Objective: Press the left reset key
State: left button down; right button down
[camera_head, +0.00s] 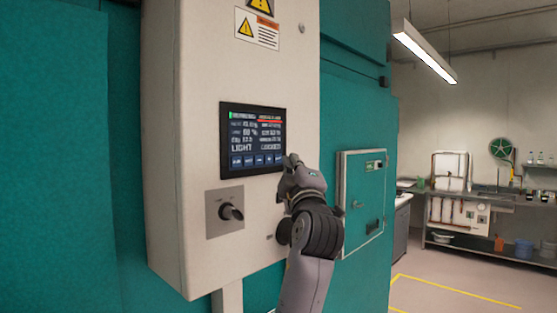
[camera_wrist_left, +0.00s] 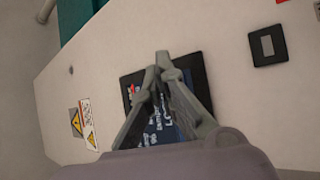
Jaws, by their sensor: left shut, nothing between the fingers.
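A black-framed display screen (camera_head: 252,138) is set in the pale control cabinet. Several small blue keys (camera_head: 257,161) run along its lower edge, with labels too small to read. I cannot tell which one is the left reset key. My left gripper (camera_head: 292,162) is at the screen's lower right corner in the head view, its fingers closed and empty. In the left wrist view the closed fingers (camera_wrist_left: 163,66) stand in front of the screen (camera_wrist_left: 136,90) and hide part of it. I cannot tell whether the tips touch anything. My right gripper is not in view.
A rotary knob (camera_head: 230,212) on a grey plate sits below the screen. A black-framed square fitting (camera_wrist_left: 268,45) is beside the screen in the wrist view. Warning stickers (camera_head: 257,27) are above. A small teal door (camera_head: 362,202) stands right of the cabinet.

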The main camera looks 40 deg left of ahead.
pick_arm(q)
jog(key=shift+a, duration=0.4)
jog(key=shift+a+b, duration=0.3)
dwell(0.5)
jog(key=shift+d, duration=0.2)
jog(key=shift+d+b, duration=0.4)
jog(key=shift+d, duration=0.15)
jog(key=d+b, duration=0.1)
jog(key=d, duration=0.4)
jog(key=shift+s+b, duration=0.2)
jog(key=shift+b, duration=0.2)
dwell(0.5)
